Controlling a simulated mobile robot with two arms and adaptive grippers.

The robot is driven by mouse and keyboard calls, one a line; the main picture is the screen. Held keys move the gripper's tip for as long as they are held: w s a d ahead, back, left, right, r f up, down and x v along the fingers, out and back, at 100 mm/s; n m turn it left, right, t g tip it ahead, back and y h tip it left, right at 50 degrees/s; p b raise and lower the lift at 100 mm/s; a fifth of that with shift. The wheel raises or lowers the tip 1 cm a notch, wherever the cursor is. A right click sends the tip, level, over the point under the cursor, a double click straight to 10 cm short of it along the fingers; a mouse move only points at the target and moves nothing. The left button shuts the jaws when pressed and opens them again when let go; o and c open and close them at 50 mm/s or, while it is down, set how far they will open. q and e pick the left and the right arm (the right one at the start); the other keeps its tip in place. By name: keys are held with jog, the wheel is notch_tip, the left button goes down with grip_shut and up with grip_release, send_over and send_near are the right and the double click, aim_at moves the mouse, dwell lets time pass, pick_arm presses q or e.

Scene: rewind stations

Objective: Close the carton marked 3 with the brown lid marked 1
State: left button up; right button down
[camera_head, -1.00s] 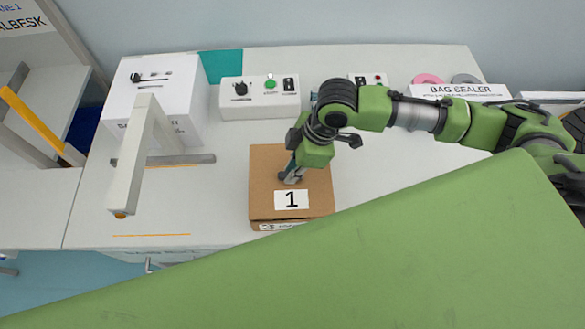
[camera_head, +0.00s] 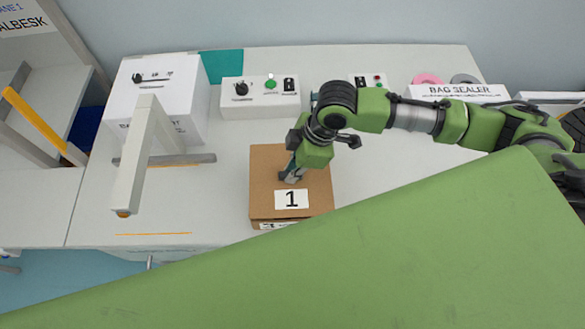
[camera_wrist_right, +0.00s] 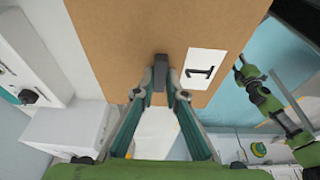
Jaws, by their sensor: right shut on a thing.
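The brown lid marked 1 (camera_head: 265,195) lies flat over the carton marked 3 (camera_head: 280,225), lined up with it. Only a strip of the carton's front, with part of its white label, shows under the lid's front edge; I cannot tell whether the lid is fully seated. My right gripper (camera_head: 291,177) reaches down to the middle of the lid. In the right wrist view its fingertips (camera_wrist_right: 161,84) are shut on the dark knob (camera_wrist_right: 161,66) of the lid. A green arm, probably my left (camera_wrist_right: 265,98), shows at the right there; its jaws are unclear.
A white machine (camera_head: 165,100) with a pale raised arm (camera_head: 145,155) stands left of the carton. A control box (camera_head: 258,98) with a green button is behind it. The bag sealer (camera_head: 455,92) is at the back right. Table beside the carton is clear.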

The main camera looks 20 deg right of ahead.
jog(key=shift+p, duration=0.4)
jog(key=shift+f+b, duration=0.5)
jog(key=shift+f, duration=0.65)
jog(key=c, duration=2)
grip_release()
jog(key=v, duration=1.2)
jog(key=shift+d, duration=0.1)
